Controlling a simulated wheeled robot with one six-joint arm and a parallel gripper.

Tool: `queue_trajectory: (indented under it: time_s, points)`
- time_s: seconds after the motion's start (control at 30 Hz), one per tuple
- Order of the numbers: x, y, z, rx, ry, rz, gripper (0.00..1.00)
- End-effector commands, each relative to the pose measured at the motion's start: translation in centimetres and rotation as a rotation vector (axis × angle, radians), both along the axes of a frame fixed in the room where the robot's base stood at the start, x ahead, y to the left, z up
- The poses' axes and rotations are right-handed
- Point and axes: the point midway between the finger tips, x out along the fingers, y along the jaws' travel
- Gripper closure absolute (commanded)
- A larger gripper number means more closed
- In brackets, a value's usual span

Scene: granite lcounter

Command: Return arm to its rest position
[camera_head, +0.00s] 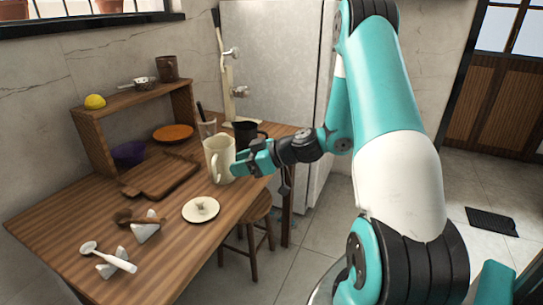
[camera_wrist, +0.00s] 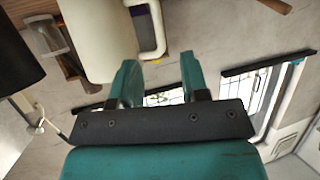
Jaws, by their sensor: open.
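My arm reaches from the right over the wooden table (camera_head: 165,245). My gripper (camera_head: 243,160) is open beside the handle of a cream pitcher (camera_head: 212,160), which stands upright near the table's right edge. In the wrist view, the two teal fingers of my gripper (camera_wrist: 160,64) are apart with nothing held between them. The pitcher (camera_wrist: 98,40) and its handle (camera_wrist: 155,28) show just beyond the fingertips, the handle close to the left finger. I cannot tell whether they touch.
A white plate (camera_head: 201,209) lies in front. A wooden shelf (camera_head: 135,96) stands at the back left, a stool (camera_head: 257,212) under the table edge. Floor at right is mostly clear around a dark mat (camera_head: 491,221).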

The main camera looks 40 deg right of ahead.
Motion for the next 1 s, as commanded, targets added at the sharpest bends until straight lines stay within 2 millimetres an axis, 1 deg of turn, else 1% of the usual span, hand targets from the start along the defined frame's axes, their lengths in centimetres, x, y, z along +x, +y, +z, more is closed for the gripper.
queue_trajectory:
  time_s: [0.03, 0.1, 0.3, 0.43, 0.6, 0.8, 0.87, 0.97, 1.0]
  points:
    - [-1.0, -1.0, 0.5, -0.002, -0.002, -0.010, 0.59]
    - [-2.4, -2.0, 1.2, -0.002, -0.001, -0.008, 0.59]
    - [-5.6, -4.3, 2.9, -0.001, -0.002, -0.006, 0.59]
    - [-6.8, -5.2, 3.5, -0.001, -0.002, -0.002, 0.59]
    - [-7.5, -5.6, 3.9, -0.001, -0.001, -0.001, 0.59]
    - [-7.5, -5.6, 3.9, 0.000, 0.000, 0.001, 0.59]
    - [-7.4, -5.1, 4.0, 0.000, 0.008, 0.012, 0.59]
    - [-7.0, -2.6, 4.6, 0.005, 0.065, 0.070, 0.59]
    - [-6.8, -0.9, 4.9, 0.007, 0.107, 0.109, 0.59]
